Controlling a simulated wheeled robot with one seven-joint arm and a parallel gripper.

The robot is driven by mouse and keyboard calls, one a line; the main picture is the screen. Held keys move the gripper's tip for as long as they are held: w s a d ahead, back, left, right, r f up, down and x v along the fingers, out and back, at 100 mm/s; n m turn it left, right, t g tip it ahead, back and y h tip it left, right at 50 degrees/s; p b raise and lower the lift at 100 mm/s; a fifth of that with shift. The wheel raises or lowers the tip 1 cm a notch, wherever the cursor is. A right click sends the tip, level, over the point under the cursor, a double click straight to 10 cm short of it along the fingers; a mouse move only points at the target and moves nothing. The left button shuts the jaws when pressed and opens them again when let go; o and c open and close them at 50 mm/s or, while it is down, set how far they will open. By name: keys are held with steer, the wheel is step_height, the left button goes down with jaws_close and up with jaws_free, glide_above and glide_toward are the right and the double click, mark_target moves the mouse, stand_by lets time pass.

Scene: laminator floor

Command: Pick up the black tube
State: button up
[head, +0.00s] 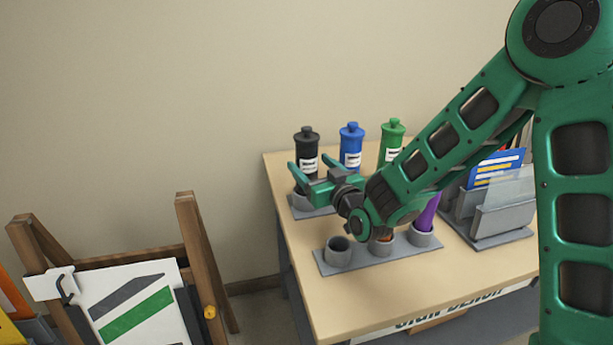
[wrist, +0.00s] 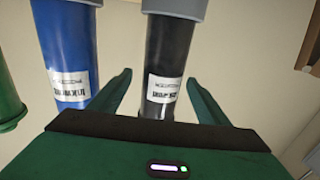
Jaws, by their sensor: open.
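The black tube (head: 306,142) stands upright in a grey holder at the back left of the table, with a white label on its front. My gripper (head: 309,165) is open at the tube's lower part in the head view, hiding some of it. In the wrist view, which looks upside down, the black tube (wrist: 168,55) shows between the two spread fingers of my gripper (wrist: 160,77). There are gaps on both sides, and neither finger visibly touches it. I cannot tell how deep it sits between the fingers.
A blue tube (head: 351,143) and a green tube (head: 392,138) stand right of the black one. A front grey holder (head: 338,253) has an empty left cup and a purple tube (head: 427,214) at right. A file rack (head: 500,218) stands right; a wooden easel (head: 190,235) is left.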

steer(key=shift+x, duration=3.25)
steer(key=c, duration=1.2)
steer(key=shift+r, duration=0.1)
steer(key=c, duration=0.3)
steer(key=shift+r, duration=0.15)
